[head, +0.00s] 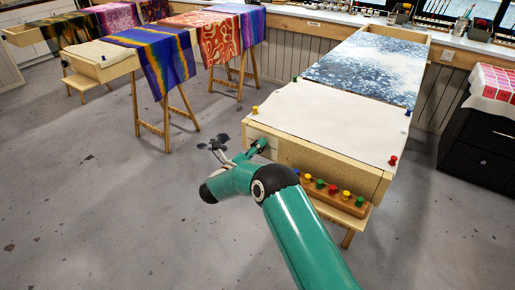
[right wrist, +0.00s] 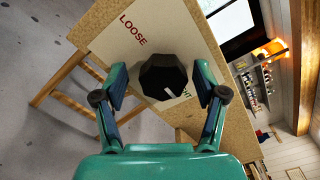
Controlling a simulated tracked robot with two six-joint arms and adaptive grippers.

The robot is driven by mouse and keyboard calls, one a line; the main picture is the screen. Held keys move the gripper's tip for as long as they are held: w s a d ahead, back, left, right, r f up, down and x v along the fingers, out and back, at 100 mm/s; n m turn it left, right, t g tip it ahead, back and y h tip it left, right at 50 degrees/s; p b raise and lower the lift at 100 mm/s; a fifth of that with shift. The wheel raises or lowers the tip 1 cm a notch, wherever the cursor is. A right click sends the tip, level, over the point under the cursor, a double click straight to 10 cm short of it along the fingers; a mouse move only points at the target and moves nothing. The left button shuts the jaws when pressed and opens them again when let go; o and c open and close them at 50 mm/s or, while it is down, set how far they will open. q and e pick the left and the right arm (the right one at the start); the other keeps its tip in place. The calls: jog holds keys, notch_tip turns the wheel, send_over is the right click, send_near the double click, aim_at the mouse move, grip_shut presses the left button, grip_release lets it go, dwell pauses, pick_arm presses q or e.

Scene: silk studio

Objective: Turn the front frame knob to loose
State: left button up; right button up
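The front frame knob (right wrist: 160,74) is dark and many-sided, on a pale plate (right wrist: 125,48) on the wooden frame in the right wrist view. Red LOOSE lettering is at its upper left. Another label at its lower right is mostly hidden by the knob. The white pointer mark on the knob points to the lower right, toward that second label and away from LOOSE. My right gripper (right wrist: 161,82) is open, one finger on each side of the knob with visible gaps. In the head view, my right gripper (head: 258,147) is at the left of the frame's front face. My left gripper is out of view.
White cloth (head: 325,120) covers the front frame, with coloured pins at its corners. A wooden rack (head: 330,196) of coloured pegs is below the front edge. A blue-white patterned cloth (head: 368,68) lies behind. Grey floor (head: 90,200) is clear at left.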

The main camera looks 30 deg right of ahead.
jog(key=c, duration=1)
jog(key=shift+f, duration=0.15)
